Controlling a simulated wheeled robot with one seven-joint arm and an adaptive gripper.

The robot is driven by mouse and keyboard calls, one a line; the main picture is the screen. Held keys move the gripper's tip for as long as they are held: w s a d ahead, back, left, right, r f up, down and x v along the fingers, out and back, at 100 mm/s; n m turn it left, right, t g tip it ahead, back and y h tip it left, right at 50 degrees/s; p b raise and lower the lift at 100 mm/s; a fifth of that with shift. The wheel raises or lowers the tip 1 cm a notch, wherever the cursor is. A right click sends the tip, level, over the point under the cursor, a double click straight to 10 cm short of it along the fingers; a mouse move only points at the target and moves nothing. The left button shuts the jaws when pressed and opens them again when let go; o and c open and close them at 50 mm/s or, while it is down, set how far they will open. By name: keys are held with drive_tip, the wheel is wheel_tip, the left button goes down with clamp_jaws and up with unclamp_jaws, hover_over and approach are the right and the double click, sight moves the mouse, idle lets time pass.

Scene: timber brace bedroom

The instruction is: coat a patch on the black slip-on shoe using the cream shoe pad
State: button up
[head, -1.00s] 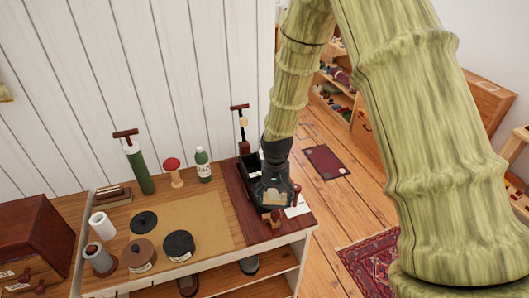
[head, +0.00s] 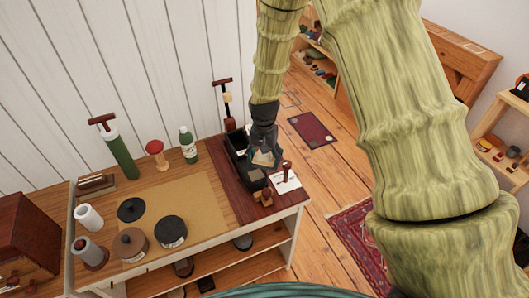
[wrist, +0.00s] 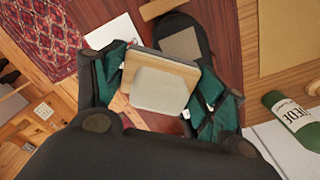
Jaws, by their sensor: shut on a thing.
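My gripper (head: 263,150) is shut on the cream shoe pad (head: 263,159), which has a pale cream face and a wooden layer. In the wrist view my gripper's green fingers (wrist: 160,88) hold the pad (wrist: 160,88) from both sides. The black slip-on shoe (head: 257,178) lies lengthwise on the dark red-brown strip of the bench, its rounded end towards the front edge. In the wrist view the shoe (wrist: 200,32) shows beyond the pad, with a grey-brown patch (wrist: 181,45) on it. The pad hides part of the shoe. I cannot tell whether they touch.
A white card (head: 285,180) and small wooden stamp-like pieces (head: 265,197) lie close beside the shoe. A green bottle (head: 188,146), a red-topped stand (head: 157,154) and round tins (head: 172,232) stand left. The tan mat (head: 205,205) has bare room.

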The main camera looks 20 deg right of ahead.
sight(265, 165)
wheel_tip(265, 165, down, 4)
drive_tip(key=shift+s+r+b, duration=0.1)
drive_tip(key=shift+b, duration=0.95)
drive_tip(key=shift+a+r, duration=0.1)
drive_tip(key=shift+a, duration=0.2)
drive_tip(key=shift+c, duration=0.3)
drive_tip(key=shift+s+a+f, duration=0.1)
drive_tip(key=shift+a, duration=1.05)
drive_tip(key=shift+a+f, duration=0.1)
drive_tip(key=shift+a, duration=1.05)
drive_tip(key=shift+a+r+b, duration=0.1)
drive_tip(key=shift+a+b, duration=0.2)
drive_tip(key=shift+a, duration=0.1)
drive_tip(key=shift+a+f, duration=0.2)
drive_tip(key=shift+a, duration=0.1)
drive_tip(key=shift+d+r, duration=0.25)
drive_tip(key=shift+d, duration=0.05)
drive_tip(key=d, duration=0.2)
drive_tip(key=shift+d, duration=0.3)
drive_tip(key=shift+d+f+p, duration=0.1)
drive_tip(key=shift+d+p, duration=0.2)
drive_tip(key=shift+d, duration=1.55)
wheel_tip(265, 165, up, 4)
drive_tip(key=p, duration=0.2)
drive_tip(key=shift+a+r+p, duration=0.15)
drive_tip(key=shift+r+p, duration=0.1)
drive_tip(key=shift+p, duration=0.1)
drive_tip(key=shift+r+p, duration=1.25)
drive_tip(key=shift+r, duration=0.65)
